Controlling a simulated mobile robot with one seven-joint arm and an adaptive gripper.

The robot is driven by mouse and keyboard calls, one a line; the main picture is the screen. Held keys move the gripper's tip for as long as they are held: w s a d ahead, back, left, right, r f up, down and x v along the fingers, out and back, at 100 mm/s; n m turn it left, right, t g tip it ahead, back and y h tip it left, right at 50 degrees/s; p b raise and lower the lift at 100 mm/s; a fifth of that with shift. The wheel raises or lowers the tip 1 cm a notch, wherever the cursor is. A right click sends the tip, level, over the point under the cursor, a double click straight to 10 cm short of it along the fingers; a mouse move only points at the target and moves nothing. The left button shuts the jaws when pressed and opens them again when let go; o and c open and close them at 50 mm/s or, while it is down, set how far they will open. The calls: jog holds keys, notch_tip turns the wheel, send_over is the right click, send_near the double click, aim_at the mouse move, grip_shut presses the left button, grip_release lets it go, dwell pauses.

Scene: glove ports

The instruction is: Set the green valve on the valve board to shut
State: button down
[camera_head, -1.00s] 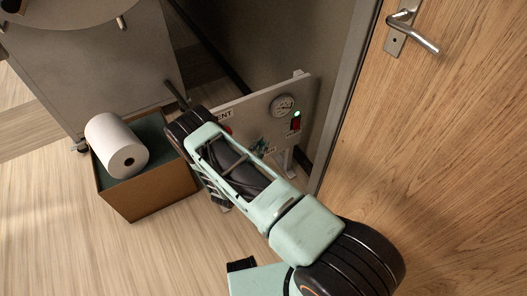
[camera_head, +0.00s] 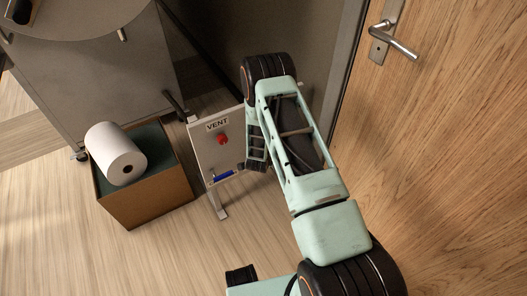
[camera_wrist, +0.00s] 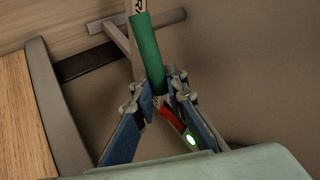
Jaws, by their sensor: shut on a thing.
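In the wrist view, my gripper (camera_wrist: 158,96) is shut on the green valve's handle (camera_wrist: 147,50), a green bar that runs up and slightly left from between the fingertips. The valve board (camera_head: 208,160) stands on the floor in the head view. Its left part shows a VENT label (camera_head: 217,124), a red knob (camera_head: 222,139) and a blue handle (camera_head: 224,176). My arm hides the right part of the board, the green valve and my fingertips in that view. How the handle sits against its pipe cannot be told.
A wooden door (camera_head: 450,150) stands to the right. A brown box (camera_head: 150,201) with a white roll (camera_head: 115,153) stands left of the board, before a grey cabinet (camera_head: 95,75).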

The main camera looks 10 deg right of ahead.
jog(key=shift+w+d+f+m+g+y+b, duration=0.15)
jog(key=shift+f+m+g+y+b, duration=0.3)
jog(key=shift+y+b, duration=0.45)
jog(key=shift+s+d+f+m+g+y+b, duration=0.1)
jog(key=shift+d+f+m+g+y+b, duration=0.1)
jog(key=shift+f+y+b, duration=0.6)
jog(key=shift+w+d+f+m+g+y+b, duration=0.1)
jog(key=shift+f+m+g+y+b, duration=0.25)
jog(key=shift+y+b, duration=0.65)
jog(key=shift+a+f, duration=0.1)
jog(key=shift+f, duration=0.05)
jog(key=c, duration=1.9)
grip_release()
jog(key=shift+c, duration=0.2)
jog(key=shift+o, duration=0.2)
jog(key=v, duration=1.2)
